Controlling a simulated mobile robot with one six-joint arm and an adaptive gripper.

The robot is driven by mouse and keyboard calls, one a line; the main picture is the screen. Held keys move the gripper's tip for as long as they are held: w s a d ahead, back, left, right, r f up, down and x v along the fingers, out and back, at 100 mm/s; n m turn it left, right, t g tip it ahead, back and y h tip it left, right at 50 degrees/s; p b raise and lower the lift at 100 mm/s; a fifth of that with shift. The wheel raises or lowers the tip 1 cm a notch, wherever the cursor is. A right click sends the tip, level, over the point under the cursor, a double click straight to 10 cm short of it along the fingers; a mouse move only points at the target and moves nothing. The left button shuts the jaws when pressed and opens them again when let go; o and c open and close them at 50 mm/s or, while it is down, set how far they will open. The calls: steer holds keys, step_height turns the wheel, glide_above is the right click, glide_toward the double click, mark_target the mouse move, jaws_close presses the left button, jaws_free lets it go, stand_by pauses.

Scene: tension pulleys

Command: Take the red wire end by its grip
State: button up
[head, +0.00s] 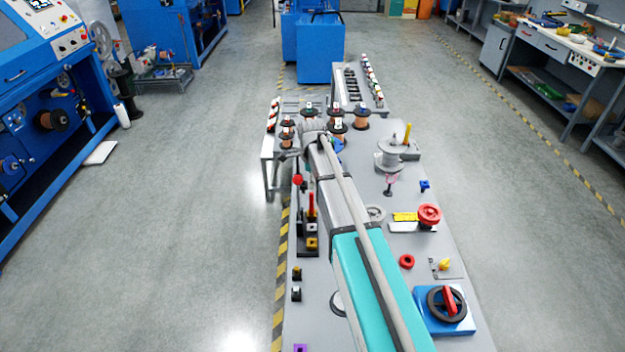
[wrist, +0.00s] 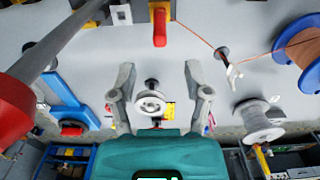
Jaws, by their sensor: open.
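In the wrist view a red grip (wrist: 160,28) with a yellow end stands at the top centre. A thin red wire (wrist: 198,36) runs from a copper spool (wrist: 300,45) past a dark guide post (wrist: 222,53) toward the top edge near this grip. Whether it joins the grip is hard to tell. My gripper (wrist: 162,82) is open, its two fingers apart below the red grip and not touching it. A small white pulley (wrist: 150,103) shows between the fingers, with nothing held. In the head view my arm hides much of the gripper.
A grey spool (wrist: 256,118) stands at the right in the wrist view, and a large red part (wrist: 15,105) with a grey bar is at the left. The head view shows a long crowded bench with a red knob (head: 429,213), a red ring (head: 407,262) and a blue switch box (head: 447,308).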

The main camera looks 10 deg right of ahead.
mark_target(312, 192)
steer(key=shift+f+b, duration=3.7)
steer(key=shift+f, duration=0.25)
jaws_close()
